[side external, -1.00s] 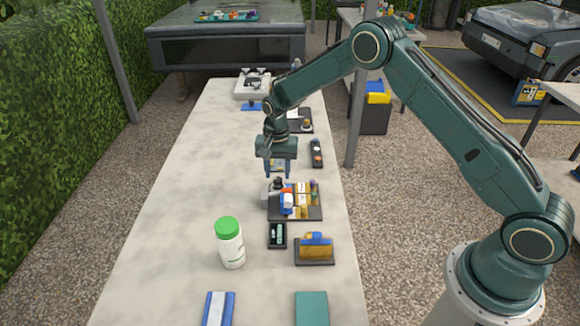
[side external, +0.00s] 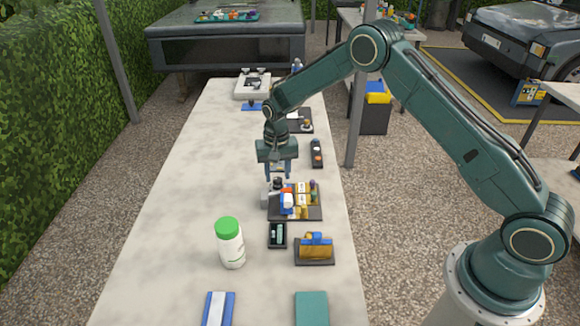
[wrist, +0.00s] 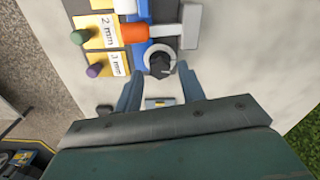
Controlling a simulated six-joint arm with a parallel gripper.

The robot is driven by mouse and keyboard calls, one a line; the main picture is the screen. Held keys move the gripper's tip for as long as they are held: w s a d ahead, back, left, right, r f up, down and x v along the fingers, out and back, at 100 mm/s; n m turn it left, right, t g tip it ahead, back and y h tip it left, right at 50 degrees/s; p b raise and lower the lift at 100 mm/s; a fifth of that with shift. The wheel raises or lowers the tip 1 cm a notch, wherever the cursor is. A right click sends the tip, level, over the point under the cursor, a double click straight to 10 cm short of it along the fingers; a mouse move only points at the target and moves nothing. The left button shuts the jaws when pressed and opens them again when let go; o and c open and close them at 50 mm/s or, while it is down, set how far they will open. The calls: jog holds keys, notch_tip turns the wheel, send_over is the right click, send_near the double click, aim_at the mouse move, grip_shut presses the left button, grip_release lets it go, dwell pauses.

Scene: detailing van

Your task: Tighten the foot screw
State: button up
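My gripper (side external: 278,177) points down over the table, just above the far left part of the dark tray (side external: 312,216). In the wrist view my gripper (wrist: 158,82) has its two fingers apart with nothing between the tips. A round black knob (wrist: 159,62), which looks like the foot screw, sits just beyond the fingertips, roughly centred between them. It is on a clamp-like piece with a grey block (wrist: 190,27), a blue body (wrist: 146,57) and an orange cylinder (wrist: 134,33). The knob also shows in the side view (side external: 277,184), close under the fingers. I cannot see the fingers touching it.
Labelled yellow blocks with coloured pegs (wrist: 112,64) stand beside the clamp piece. A green-capped white bottle (side external: 231,245), a small dark case (side external: 277,235) and a yellow-and-blue item (side external: 315,248) stand nearer the camera.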

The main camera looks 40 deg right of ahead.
jog(key=shift+f, duration=0.85)
jog(key=c, duration=0.7)
jog(key=shift+c, duration=0.2)
